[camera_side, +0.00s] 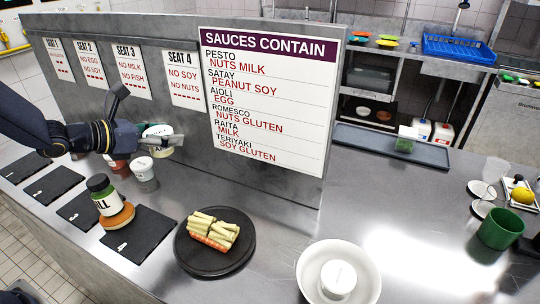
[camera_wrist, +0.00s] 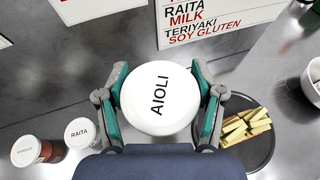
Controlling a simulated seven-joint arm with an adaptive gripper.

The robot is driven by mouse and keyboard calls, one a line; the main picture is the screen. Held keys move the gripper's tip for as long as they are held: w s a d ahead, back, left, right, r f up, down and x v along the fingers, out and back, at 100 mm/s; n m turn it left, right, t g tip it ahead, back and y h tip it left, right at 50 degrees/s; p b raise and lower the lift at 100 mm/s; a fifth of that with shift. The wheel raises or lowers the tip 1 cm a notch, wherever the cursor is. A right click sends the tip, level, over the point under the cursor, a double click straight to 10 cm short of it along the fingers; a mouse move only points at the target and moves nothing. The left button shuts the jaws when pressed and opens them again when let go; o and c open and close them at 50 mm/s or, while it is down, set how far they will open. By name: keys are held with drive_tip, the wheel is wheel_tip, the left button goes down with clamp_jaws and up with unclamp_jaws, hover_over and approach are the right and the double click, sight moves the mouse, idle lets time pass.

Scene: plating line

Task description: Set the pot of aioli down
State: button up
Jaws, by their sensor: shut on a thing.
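The aioli pot has a white round lid marked AIOLI (camera_wrist: 160,97) in the wrist view. My gripper (camera_wrist: 161,84) is shut on it, with one finger on each side. In the side view the pot (camera_side: 158,130) shows pale and partly hidden by my gripper (camera_side: 163,142), in front of the grey panel below the SEAT 4 card. It appears held above the counter; the exact gap beneath it cannot be told. The raita pot (camera_wrist: 82,132) stands lower left in the wrist view, and a white-lidded reddish pot (camera_wrist: 38,152) stands beside it.
A black plate (camera_side: 183,255) holds pale sticks on an orange layer. A white bowl (camera_side: 370,275) holds a white pot. The sauce chart (camera_side: 265,100) hangs on the panel.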

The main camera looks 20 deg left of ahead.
drive_tip(key=shift+w+d+r, duration=0.15)
drive_tip(key=shift+r, duration=0.2)
drive_tip(key=s+a+f+n+y, duration=0.2)
drive_tip(key=s+a, duration=0.1)
drive_tip(key=a, duration=0.7)
drive_tip(key=s+a+f+n+y, duration=0.1)
drive_tip(key=s+a+n+y, duration=0.2)
drive_tip(key=a, duration=0.8)
drive_tip(key=s+a+f+n+y, duration=0.15)
drive_tip(key=s+a, duration=0.25)
drive_tip(key=a, duration=0.6)
drive_tip(key=shift+m, duration=0.35)
drive_tip(key=w+a+f, duration=0.2)
drive_tip(key=w+f, duration=0.1)
drive_tip(key=w+a+f, duration=0.5)
drive_tip(key=w+f, duration=0.1)
drive_tip(key=w, duration=0.1)
drive_tip(key=shift+a+f, duration=0.1)
drive_tip(key=shift+a, duration=0.05)
drive_tip(key=shift+w+a+f, duration=0.1)
drive_tip(key=shift+w+f, duration=0.05)
drive_tip(key=shift+w+a+f, duration=0.1)
drive_tip(key=shift+f, duration=0.85)
drive_tip(key=shift+w+a+f, duration=0.1)
drive_tip(key=shift+f, duration=0.8)
drive_tip(key=shift+f, duration=0.15)
